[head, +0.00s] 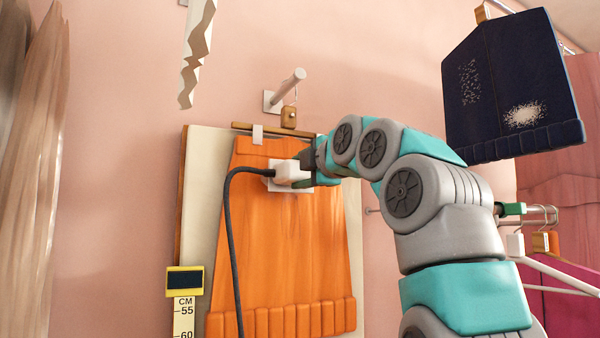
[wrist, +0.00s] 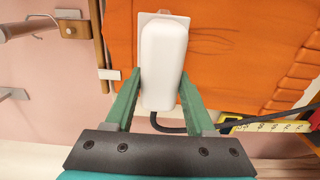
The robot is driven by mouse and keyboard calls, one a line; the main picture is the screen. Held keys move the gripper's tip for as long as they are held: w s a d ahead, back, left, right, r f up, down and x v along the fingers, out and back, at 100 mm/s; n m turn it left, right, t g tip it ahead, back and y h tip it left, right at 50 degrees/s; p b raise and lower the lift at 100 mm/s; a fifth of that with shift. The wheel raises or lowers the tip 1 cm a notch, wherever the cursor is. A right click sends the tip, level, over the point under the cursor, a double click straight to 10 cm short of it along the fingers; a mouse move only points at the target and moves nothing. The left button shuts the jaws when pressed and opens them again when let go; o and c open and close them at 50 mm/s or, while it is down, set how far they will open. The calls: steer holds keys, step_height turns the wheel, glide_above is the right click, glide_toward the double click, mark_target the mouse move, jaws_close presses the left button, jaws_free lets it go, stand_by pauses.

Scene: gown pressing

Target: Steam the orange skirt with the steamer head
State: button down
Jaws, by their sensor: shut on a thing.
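The orange skirt (head: 285,255) hangs against a pale board (head: 200,190) on the wall, with a pleated band at its hem. It fills much of the wrist view (wrist: 240,40). The white steamer head (head: 290,172) is at the upper part of the skirt, its flat plate facing the cloth; I cannot tell if it touches. A dark hose (head: 232,240) runs down from it. My gripper (head: 310,172) is shut on the steamer head. In the wrist view, the green fingers (wrist: 160,95) flank the white body (wrist: 163,55). Faint dark crease lines show on the skirt beside the head.
A wall peg (head: 288,88) and hanger bar (head: 270,130) are above the skirt. A yellow-topped measuring scale (head: 184,305) stands at lower left. A navy garment (head: 510,90) and a rail with hangers (head: 530,212) are at right. Curtain-like cloth (head: 30,130) hangs far left.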

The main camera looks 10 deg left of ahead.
steer(key=shift+f+b, duration=1.85)
steer(key=shift+f, duration=0.05)
steer(key=shift+f, duration=0.1)
steer(key=shift+f+b, duration=1.85)
steer(key=shift+f, duration=0.1)
steer(key=shift+f, duration=0.15)
steer(key=shift+f+b, duration=1.8)
steer(key=shift+f, duration=0.05)
steer(key=shift+f, duration=0.15)
steer(key=shift+f+b, duration=1.65)
steer(key=shift+f, duration=0.2)
steer(key=shift+f, duration=0.2)
steer(key=shift+f+b, duration=0.75)
steer(key=shift+b, duration=0.05)
